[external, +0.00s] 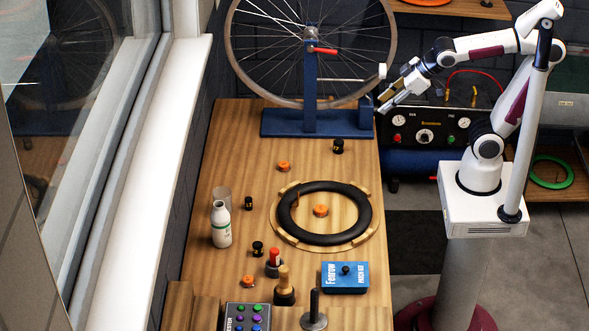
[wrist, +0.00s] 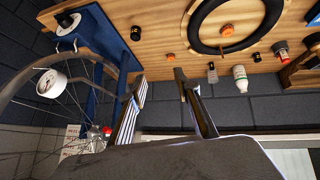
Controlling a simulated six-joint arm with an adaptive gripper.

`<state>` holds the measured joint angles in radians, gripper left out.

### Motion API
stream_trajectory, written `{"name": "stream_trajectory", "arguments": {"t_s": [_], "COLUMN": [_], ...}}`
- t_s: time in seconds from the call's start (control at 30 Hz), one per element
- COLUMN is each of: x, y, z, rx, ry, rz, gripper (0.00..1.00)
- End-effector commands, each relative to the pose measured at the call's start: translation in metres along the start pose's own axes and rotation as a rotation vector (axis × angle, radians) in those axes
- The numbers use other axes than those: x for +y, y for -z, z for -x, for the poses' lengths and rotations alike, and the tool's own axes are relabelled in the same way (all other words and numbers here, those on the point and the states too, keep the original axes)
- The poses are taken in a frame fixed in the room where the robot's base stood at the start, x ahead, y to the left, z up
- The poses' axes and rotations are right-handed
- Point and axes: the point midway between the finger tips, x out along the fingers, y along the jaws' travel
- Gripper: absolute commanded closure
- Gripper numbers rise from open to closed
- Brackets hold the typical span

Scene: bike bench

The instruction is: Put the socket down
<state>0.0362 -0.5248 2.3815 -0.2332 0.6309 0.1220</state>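My gripper (external: 384,103) is at the right end of the blue wheel stand, above the bench's far right edge. In the wrist view its two fingers (wrist: 160,76) are apart, with nothing visible between them. Which piece is the socket is not certain. Small dark cylinders that look like sockets stand on the bench: one (external: 338,145) near the stand, one (external: 248,203) left of the tire, one (external: 257,248) nearer the front. In the wrist view a black cylinder (wrist: 67,20) stands on a pale disc at the blue stand's end.
The wooden bench (external: 225,130) holds a black tire (external: 365,222), a white bottle (external: 221,226), orange pieces and a blue box (external: 345,284). The spoked wheel (external: 231,52) and its blue stand (external: 285,123) rise at the back. A compressor panel (external: 424,122) stands right of the bench.

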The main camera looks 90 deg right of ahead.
Motion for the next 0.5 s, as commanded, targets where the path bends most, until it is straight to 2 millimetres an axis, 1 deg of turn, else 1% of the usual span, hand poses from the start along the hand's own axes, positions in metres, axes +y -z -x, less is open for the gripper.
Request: {"name": "stream_trajectory", "arguments": {"t_s": [0.03,0.1,0.2,0.3,0.4,0.5], "x": [-0.005,-0.012,-0.024,-0.033,-0.041,-0.045], "y": [-0.013,-0.033,-0.059,-0.081,-0.096,-0.104], "z": [0.007,0.015,0.026,0.034,0.04,0.043], "rx": [-0.016,-0.049,-0.091,-0.126,-0.149,-0.164], "ry": [0.016,0.042,0.08,0.115,0.142,0.158], "rz": [-0.005,-0.014,-0.021,-0.024,-0.025,-0.025], "gripper": [0.68,0.68,0.68,0.68,0.68,0.68]}}
